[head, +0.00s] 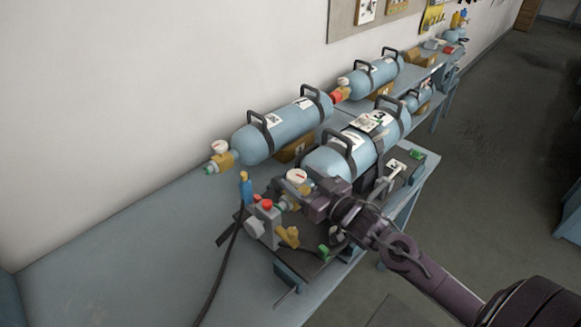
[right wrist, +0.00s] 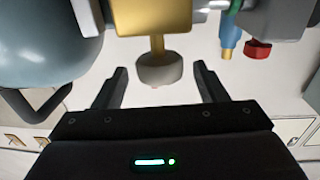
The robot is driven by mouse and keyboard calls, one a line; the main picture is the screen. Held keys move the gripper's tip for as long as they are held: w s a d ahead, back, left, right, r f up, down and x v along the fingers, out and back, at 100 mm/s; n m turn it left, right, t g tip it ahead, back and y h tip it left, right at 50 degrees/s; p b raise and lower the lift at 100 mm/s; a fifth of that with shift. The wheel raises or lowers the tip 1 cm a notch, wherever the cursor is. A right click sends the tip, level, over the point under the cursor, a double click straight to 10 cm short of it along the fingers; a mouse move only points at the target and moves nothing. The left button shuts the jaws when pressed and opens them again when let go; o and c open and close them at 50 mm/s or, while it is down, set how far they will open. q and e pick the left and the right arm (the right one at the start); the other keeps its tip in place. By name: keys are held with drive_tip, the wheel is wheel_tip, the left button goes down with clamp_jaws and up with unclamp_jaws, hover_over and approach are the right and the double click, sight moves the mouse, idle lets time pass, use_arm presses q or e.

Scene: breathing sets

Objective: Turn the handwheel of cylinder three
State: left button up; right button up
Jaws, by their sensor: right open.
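The nearest blue-grey cylinder (head: 337,160) lies on a dark stand on the bench, with a gauge (head: 297,176) and brass fittings at its near end. I cannot read which cylinder is number three. My right gripper (head: 308,202) is at this valve end and partly hides it. In the right wrist view a brass valve body (right wrist: 153,17) has a stem down to a round greyish handwheel (right wrist: 160,70). My right gripper (right wrist: 155,88) is open, with one finger either side of the handwheel and gaps visible. My left gripper is out of view.
Another cylinder (head: 285,130) with a green-tipped valve (head: 210,169) lies behind to the left. A further one (head: 375,75) has a red fitting (head: 338,95). A block with red knobs (head: 265,215) and a black hose (head: 232,262) are left of my gripper. The bench's left part is clear.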

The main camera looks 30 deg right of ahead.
sight(288, 172)
drive_tip(key=shift+p+x, duration=0.45)
drive_tip(key=shift+x, duration=1.6)
drive_tip(key=c, duration=1)
drive_tip(key=n+g+y, duration=0.1)
drive_tip(key=n+y, duration=0.1)
drive_tip(key=y, duration=0.1)
drive_tip(key=shift+a, duration=0.1)
drive_tip(key=n+g+y+b, duration=0.1)
drive_tip(key=n+y, duration=0.1)
drive_tip(key=shift+s+a+y, duration=0.1)
drive_tip(key=shift+a+y, duration=0.05)
drive_tip(key=shift+y, duration=0.15)
drive_tip(key=shift+s+a+n+g+y, duration=0.1)
drive_tip(key=shift+a+n+g+y, duration=0.05)
drive_tip(key=shift+n+g+y, duration=0.35)
drive_tip(key=o, duration=1)
